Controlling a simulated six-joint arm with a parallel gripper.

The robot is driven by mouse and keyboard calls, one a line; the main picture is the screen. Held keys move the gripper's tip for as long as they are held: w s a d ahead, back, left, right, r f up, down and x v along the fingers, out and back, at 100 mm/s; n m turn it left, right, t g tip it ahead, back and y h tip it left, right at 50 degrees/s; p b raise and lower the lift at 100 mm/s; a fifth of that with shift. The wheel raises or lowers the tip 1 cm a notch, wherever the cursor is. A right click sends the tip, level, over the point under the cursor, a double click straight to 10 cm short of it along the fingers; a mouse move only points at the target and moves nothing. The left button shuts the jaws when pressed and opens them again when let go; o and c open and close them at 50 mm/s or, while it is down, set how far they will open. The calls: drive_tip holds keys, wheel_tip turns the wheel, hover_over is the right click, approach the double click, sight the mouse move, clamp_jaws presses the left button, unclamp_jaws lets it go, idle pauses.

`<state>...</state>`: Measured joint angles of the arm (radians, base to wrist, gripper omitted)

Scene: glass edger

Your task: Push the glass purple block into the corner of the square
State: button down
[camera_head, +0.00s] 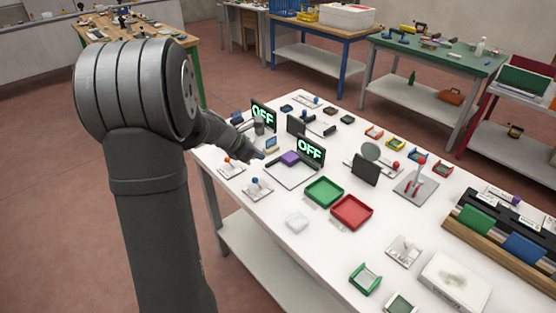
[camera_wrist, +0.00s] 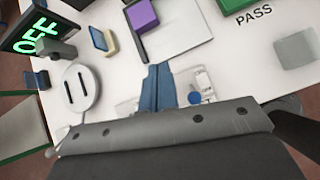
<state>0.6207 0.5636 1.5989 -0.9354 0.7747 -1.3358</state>
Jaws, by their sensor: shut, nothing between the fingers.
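The purple block (camera_head: 290,158) sits at the far edge of a white square (camera_head: 292,176) on the table. In the wrist view the purple block (camera_wrist: 143,14) is at the top, by the upper left part of the square (camera_wrist: 185,25), whose dark left edge shows; the square's far part is cut off. My gripper (camera_head: 260,155) is left of the block in the head view. In the wrist view my gripper's blue fingers (camera_wrist: 158,67) are together and empty, pointing toward the square's near left corner, apart from the block. Whether the fingertips touch the table I cannot tell.
An OFF display (camera_head: 310,151) stands just behind the block. A blue and cream piece (camera_wrist: 103,40) and a slotted white disc (camera_wrist: 82,90) lie left of my fingers. A green tray (camera_head: 324,191), a red tray (camera_head: 351,212) and a clear block (camera_head: 297,222) lie nearer right.

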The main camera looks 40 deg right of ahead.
sight(285, 163)
drive_tip(key=n, duration=0.1)
drive_tip(key=f, duration=0.1)
drive_tip(key=w+f+n, duration=0.1)
drive_tip(key=shift+a+f+n+h, duration=0.15)
drive_tip(key=shift+a+n+h, duration=0.15)
drive_tip(key=shift+a, duration=0.05)
drive_tip(key=x, duration=0.9)
drive_tip(key=shift+w+d, duration=0.1)
drive_tip(key=shift+w, duration=0.05)
drive_tip(key=d, duration=0.2)
drive_tip(key=shift+d, duration=0.85)
